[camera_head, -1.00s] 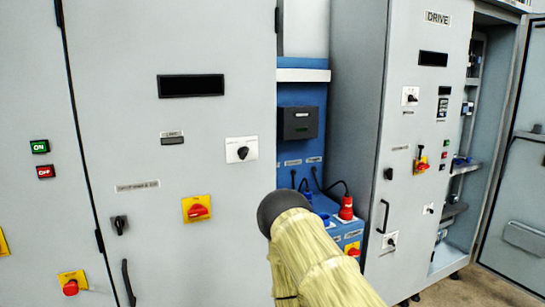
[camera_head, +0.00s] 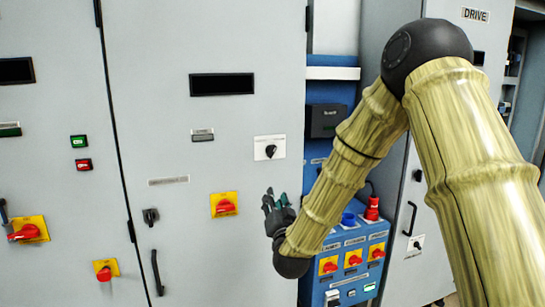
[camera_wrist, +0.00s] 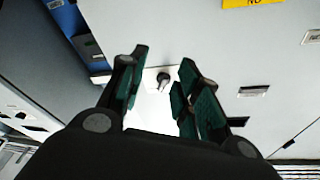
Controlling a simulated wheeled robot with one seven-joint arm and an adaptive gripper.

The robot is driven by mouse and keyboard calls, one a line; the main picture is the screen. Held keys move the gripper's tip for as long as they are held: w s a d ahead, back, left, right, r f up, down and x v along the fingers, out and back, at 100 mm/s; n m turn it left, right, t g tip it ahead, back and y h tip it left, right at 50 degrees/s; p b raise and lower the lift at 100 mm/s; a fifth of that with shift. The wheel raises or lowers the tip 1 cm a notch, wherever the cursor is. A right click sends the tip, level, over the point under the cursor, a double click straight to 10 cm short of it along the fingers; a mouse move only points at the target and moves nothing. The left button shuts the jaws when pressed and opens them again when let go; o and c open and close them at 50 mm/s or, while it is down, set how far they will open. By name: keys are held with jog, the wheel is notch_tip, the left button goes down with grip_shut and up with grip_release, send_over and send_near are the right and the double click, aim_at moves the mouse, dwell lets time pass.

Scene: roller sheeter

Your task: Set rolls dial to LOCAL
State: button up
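A black rotary dial on a white plate (camera_head: 268,148) sits on the grey cabinet door, near its right edge. The pointer direction and the plate's lettering are too small to read. The dial also shows in the wrist view (camera_wrist: 163,78), between my fingertips in the picture and beyond them. My gripper (camera_head: 271,197), with dark green finger pads, is just below the dial in the head view. In the wrist view its fingers (camera_wrist: 160,82) are spread open and empty, apart from the dial.
A yellow plate with a red switch (camera_head: 224,205) is left of my gripper. A black handle (camera_head: 157,272) and a small black knob (camera_head: 150,216) are lower left. A blue panel with red switches (camera_head: 353,260) stands at right, near my forearm.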

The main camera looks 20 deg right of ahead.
jog(key=m+t+h, duration=0.1)
send_near(272, 153)
jog(key=s+f, duration=0.1)
jog(key=s, duration=0.1)
jog(key=p+x, duration=0.4)
jog(key=x, duration=0.7)
jog(key=shift+a, duration=0.1)
grip_shut()
